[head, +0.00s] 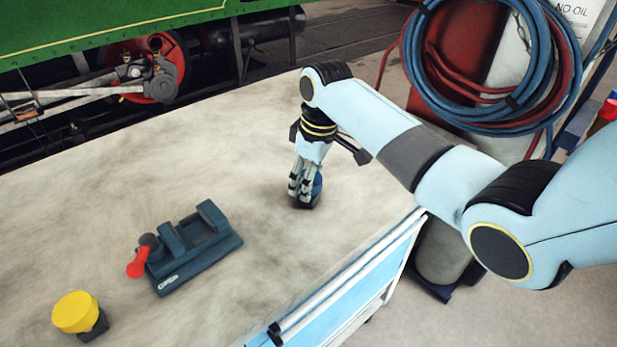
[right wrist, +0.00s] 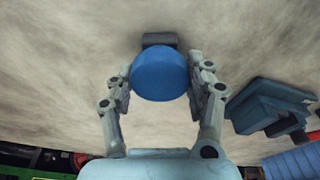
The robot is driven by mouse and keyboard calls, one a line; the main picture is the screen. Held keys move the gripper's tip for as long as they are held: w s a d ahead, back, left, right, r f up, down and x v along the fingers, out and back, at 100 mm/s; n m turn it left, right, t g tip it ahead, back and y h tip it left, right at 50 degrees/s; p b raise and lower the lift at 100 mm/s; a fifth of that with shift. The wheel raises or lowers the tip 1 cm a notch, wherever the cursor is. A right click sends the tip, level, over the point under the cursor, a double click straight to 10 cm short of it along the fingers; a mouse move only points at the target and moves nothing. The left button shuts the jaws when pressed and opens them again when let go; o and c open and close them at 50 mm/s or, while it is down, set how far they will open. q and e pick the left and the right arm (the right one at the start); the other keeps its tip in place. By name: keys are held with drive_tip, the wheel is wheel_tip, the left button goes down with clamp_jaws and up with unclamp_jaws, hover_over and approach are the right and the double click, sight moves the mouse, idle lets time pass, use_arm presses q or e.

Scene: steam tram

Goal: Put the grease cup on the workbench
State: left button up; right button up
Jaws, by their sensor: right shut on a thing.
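A blue round-topped grease cup (head: 317,187) with a dark base is between the fingers of my right gripper (head: 304,190), which is shut on it. The cup is upright, at or just above the pale top of the workbench (head: 150,210); I cannot tell if its base touches. In the right wrist view the blue cup (right wrist: 160,73) sits between both fingertips, its dark base (right wrist: 160,39) showing beyond it. A similar yellow-topped cup (head: 75,312) with a dark base stands at the bottom left of the bench. My left gripper is not in view.
A dark blue vise (head: 195,250) with a red-ended handle lies on the bench left of my right gripper. Blue and red hoses (head: 480,110) hang behind my right arm. The green tram (head: 90,25) stands beyond the bench. The bench around the blue cup is clear.

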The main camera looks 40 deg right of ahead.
drive_tip(key=shift+f, duration=0.1)
drive_tip(key=o, duration=1.5)
drive_tip(key=r, duration=0.4)
drive_tip(key=s+r, duration=0.1)
drive_tip(key=r, duration=0.7)
drive_tip(key=shift+s+d, duration=0.3)
drive_tip(key=shift+d, duration=0.1)
